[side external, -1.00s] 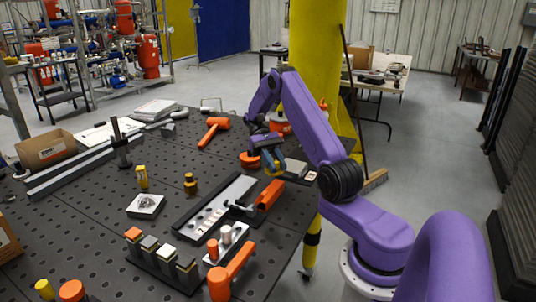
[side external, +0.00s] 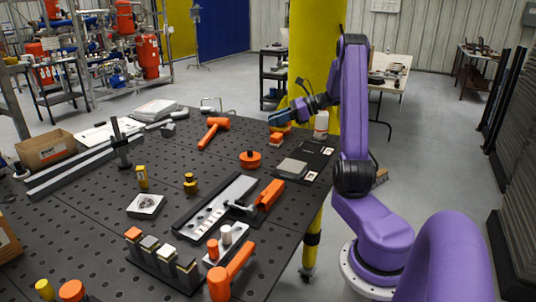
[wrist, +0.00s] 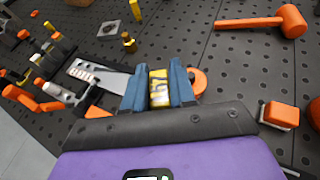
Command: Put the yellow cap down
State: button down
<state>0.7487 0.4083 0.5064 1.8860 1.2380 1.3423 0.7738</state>
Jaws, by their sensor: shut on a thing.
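A bit of yellow shows just under the fingers there, above an orange block (side external: 276,138).
A round orange knob (side external: 250,160) stands on the table nearer the camera. An orange mallet (side external: 210,132) lies to its left. A grey plate (side external: 291,168) lies on a black mat near the right edge. A white bottle (side external: 321,124) stands right of my gripper.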

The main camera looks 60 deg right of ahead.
aim_at(280, 127)
jog(key=shift+s+d+r+m+t+h, duration=0.1)
jog(key=shift+d+r+m+t+h, duration=0.1)
jog(key=shift+d+r+m+h, duration=0.15)
jog(key=shift+d+r+m+t+h, duration=0.15)
jog(key=shift+d+t+h, duration=0.1)
jog(key=shift+d, duration=0.2)
jog(key=shift+d+f, duration=0.2)
jog(key=shift+f, duration=0.2)
notch_tip(280, 127, down, 4)
jog(key=shift+r, duration=0.1)
jog(key=shift+d+f, duration=0.1)
jog(key=shift+f, duration=0.2)
jog(key=w+d+f, duration=0.6)
jog(key=w, duration=0.1)
jog(key=w+d+f, duration=0.2)
jog(key=w+f, duration=0.1)
jog(key=shift+w+d+f, duration=0.15)
jog(key=shift+d+f, duration=0.1)
jog(key=shift+d, duration=0.15)
jog(key=shift+w+d+f, duration=0.1)
jog(key=shift+f, duration=1.55)
jog(key=shift+f, duration=0.1)
